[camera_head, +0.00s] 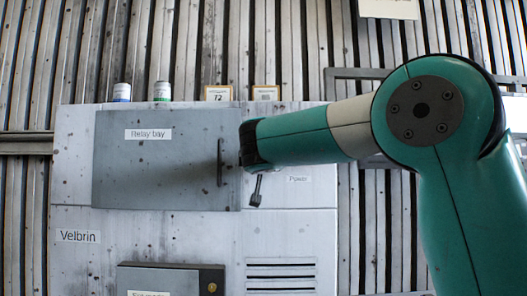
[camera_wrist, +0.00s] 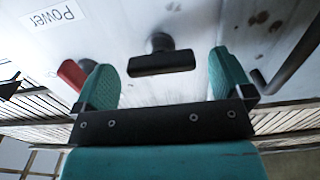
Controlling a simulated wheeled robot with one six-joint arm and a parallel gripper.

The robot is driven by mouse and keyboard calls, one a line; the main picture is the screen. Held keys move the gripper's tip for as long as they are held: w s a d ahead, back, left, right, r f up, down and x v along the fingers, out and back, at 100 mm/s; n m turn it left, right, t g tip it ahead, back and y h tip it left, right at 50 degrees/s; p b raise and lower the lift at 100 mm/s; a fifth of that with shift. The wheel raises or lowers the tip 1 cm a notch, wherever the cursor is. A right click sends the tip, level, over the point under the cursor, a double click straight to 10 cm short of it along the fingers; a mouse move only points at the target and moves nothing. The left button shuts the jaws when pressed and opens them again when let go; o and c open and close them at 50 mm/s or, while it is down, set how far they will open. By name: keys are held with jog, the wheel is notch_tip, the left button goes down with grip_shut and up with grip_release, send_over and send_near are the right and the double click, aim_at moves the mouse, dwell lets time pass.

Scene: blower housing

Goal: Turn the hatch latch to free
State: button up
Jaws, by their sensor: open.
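In the wrist view, a black bar-shaped latch handle (camera_wrist: 162,64) stands out from the grey panel on a short post. My gripper (camera_wrist: 160,78) is open, with one green finger on each side of the handle. Gaps show between the fingers and the bar, and nothing is gripped. In the head view, my gripper (camera_head: 247,146) is at the right edge of the grey Relay bay hatch (camera_head: 150,175). A small dark lever (camera_head: 256,189) shows just below it; I cannot tell whether this is the same latch. My arm hides the panel behind it.
The hatch has a vertical dark handle (camera_head: 220,162), also at the right of the wrist view (camera_wrist: 290,62). A red knob or lever (camera_wrist: 72,74) is beside the left finger. A Power label (camera_head: 299,179) is nearby. Two small containers (camera_head: 121,92) stand on the housing top.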

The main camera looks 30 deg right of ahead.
jog(key=shift+x, duration=1)
jog(key=c, duration=0.9)
